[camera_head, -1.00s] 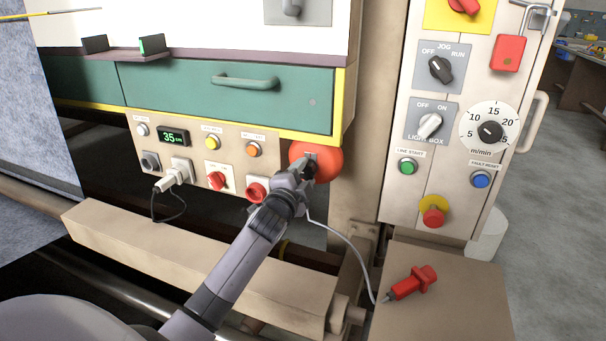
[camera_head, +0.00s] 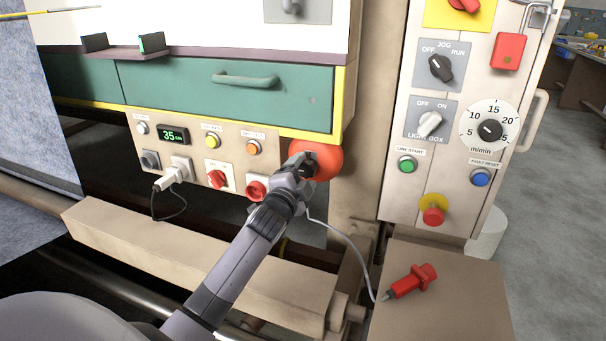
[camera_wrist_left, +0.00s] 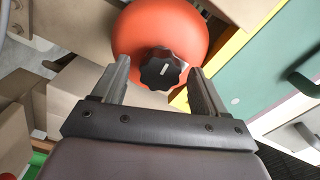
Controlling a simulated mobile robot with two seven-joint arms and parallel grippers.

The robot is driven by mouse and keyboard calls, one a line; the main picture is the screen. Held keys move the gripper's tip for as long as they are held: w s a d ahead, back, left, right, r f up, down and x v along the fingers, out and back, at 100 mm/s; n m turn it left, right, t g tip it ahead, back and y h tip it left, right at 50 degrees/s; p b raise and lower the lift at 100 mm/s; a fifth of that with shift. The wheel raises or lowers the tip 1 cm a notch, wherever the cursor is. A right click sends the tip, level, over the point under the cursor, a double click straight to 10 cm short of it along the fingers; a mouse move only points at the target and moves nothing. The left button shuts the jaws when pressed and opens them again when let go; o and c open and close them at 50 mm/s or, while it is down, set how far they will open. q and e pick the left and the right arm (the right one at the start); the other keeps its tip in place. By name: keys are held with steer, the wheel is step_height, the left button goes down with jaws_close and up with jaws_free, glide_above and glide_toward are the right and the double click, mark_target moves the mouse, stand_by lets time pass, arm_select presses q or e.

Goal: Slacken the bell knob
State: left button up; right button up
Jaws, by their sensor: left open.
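The bell knob is a black lobed knob (camera_wrist_left: 162,69) with a white mark, on the face of a round red-orange bell (camera_wrist_left: 135,32). The bell also shows in the head view (camera_head: 328,161), below the right end of the green drawer, partly hidden by my left gripper. My left gripper (camera_wrist_left: 160,82) is open, its two fingers pointing at the bell with the knob between and just beyond their tips. Whether a finger touches the knob I cannot tell. In the head view the left gripper (camera_head: 303,166) covers most of the knob. My right gripper is not in view.
A beige control panel (camera_head: 393,190) with switches and a dial stands right of the bell. A button panel (camera_head: 195,150) lies to its left, under the green drawer (camera_head: 230,98). A red-handled tool (camera_head: 412,281) lies on a box, with a pale cable near it.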

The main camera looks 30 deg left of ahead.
arm_select(q)
steer(key=v, duration=0.7)
stand_by(0.6)
steer(key=s+d+f+n+g+h, duration=0.2)
steer(key=s+d+f+n+g, duration=0.4)
steer(key=s+f, duration=0.75)
steer(key=s+d+f+n+g+h, duration=0.15)
steer(key=s+d+g, duration=0.25)
steer(key=s, duration=0.5)
steer(key=s+d+f+n+g+h, duration=0.15)
steer(key=s+d+g, duration=0.25)
steer(key=s, duration=0.5)
steer(key=w+d+f+t+h, duration=0.1)
steer(key=w+d+f+t, duration=0.2)
steer(key=w+f+t, duration=0.3)
steer(key=shift+f+t+p, duration=0.35)
steer(key=shift+f+t, duration=0.05)
steer(key=shift+f, duration=0.7)
